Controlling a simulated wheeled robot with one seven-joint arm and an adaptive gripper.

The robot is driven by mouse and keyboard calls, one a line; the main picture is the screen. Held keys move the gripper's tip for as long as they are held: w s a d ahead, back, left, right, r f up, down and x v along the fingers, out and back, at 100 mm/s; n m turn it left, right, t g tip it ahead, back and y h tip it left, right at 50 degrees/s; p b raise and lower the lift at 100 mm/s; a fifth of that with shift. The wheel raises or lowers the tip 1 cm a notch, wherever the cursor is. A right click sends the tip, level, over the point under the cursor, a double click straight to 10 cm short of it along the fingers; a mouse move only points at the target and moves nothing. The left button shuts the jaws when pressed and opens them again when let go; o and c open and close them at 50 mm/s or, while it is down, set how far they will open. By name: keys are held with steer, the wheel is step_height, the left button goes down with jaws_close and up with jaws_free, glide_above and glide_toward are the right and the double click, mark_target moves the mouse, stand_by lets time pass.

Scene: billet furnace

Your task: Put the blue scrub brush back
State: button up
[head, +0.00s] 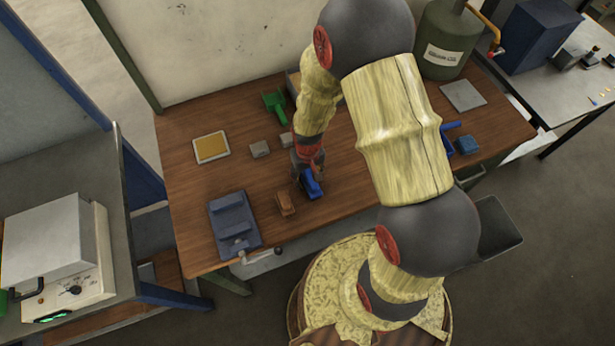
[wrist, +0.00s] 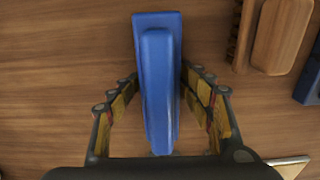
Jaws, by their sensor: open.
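The blue scrub brush (head: 312,187) lies on the wooden bench top (head: 345,190), right under my gripper. In the wrist view the brush (wrist: 158,85) runs lengthwise up the middle of the picture, and its bristles cannot be seen. My gripper (head: 305,172) points down at it. In the wrist view my gripper (wrist: 162,92) is open, with one finger on each side of the brush. I see a gap beside the brush on the left; contact on the right is hard to judge.
A brown brush (head: 285,203) lies close to the left, beside a blue-grey fixture (head: 222,240). Small grey blocks (head: 260,149), a framed yellow pad (head: 211,159) and a green tool (head: 276,112) lie farther back. A blue item (head: 467,145) lies on the right.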

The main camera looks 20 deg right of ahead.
step_height(320, 180, up, 12)
steer(key=shift+r+p, duration=0.2)
steer(key=shift+p, duration=0.6)
step_height(320, 180, up, 7)
steer(key=t, duration=0.1)
step_height(320, 180, up, 16)
steer(key=t, duration=0.3)
glide_above(308, 171)
steer(key=s, duration=0.6)
steer(key=s+r+t, duration=0.1)
steer(key=s+r, duration=0.5)
steer(key=s, duration=0.2)
steer(key=shift+r+t, duration=0.2)
steer(key=shift+t, duration=0.1)
steer(key=shift+w+a, duration=0.1)
